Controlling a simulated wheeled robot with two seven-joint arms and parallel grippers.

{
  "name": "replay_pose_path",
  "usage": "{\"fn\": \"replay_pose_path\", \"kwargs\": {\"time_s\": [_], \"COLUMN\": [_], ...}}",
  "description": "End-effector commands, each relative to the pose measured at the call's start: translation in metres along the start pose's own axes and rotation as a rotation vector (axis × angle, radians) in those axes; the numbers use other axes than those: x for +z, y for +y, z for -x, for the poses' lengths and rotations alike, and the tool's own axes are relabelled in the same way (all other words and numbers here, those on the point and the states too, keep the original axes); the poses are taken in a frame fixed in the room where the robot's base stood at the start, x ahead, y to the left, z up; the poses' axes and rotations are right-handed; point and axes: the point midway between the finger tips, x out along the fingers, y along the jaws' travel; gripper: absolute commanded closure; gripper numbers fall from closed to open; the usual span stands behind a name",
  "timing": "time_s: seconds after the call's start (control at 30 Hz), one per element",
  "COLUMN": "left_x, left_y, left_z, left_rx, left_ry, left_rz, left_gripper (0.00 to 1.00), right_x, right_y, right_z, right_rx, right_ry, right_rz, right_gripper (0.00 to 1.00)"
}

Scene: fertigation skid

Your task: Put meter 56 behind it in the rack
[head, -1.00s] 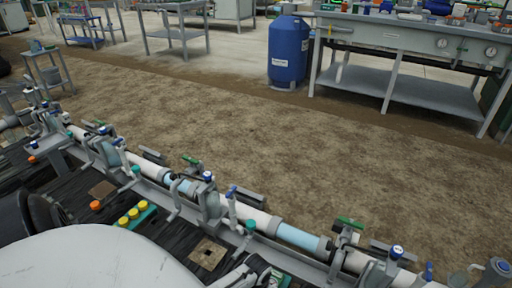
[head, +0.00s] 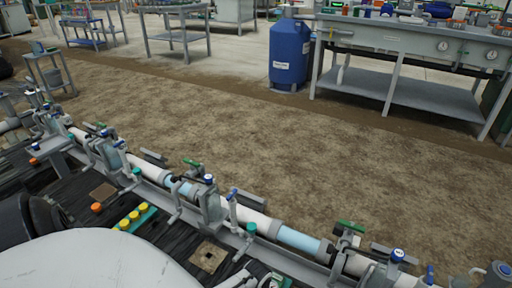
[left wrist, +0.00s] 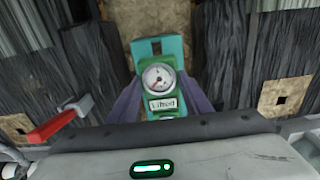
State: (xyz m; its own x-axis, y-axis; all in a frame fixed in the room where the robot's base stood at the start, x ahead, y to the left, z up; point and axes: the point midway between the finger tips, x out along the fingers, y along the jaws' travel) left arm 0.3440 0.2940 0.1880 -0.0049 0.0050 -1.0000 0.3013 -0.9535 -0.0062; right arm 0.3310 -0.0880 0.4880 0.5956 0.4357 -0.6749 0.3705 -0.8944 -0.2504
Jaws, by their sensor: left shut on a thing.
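In the left wrist view a green meter (left wrist: 151,58) has a round white dial and a white label below it; I cannot read a 56 on it. My left gripper (left wrist: 160,98) is shut on this meter, with a purple-grey finger on each side. A teal block (left wrist: 177,48) shows just beyond the meter; I cannot tell whether it is a separate part. My right gripper is not in view. No rack can be clearly made out.
A long pipe line (head: 255,217) with several valves and clear sections runs across the lower head view. A teal strip with yellow caps (head: 134,214) lies on dark slats before it. A red-handled valve (left wrist: 50,125) is left of my gripper. Open dirt floor lies beyond, with a blue tank (head: 290,55).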

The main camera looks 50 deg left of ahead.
Motion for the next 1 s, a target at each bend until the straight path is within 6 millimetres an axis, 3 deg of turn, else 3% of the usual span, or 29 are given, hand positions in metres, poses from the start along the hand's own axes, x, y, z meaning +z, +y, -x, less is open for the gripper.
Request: {"fn": "replay_pose_path", "kwargs": {"time_s": [1.0], "left_x": [0.000], "left_y": [0.001], "left_z": [-0.034], "left_rx": [0.001], "left_ry": [0.001], "left_rz": [-0.001], "left_gripper": [0.80], "right_x": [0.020], "right_y": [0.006], "right_z": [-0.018], "right_rx": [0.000], "right_ry": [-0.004], "right_rz": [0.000], "right_gripper": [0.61]}}
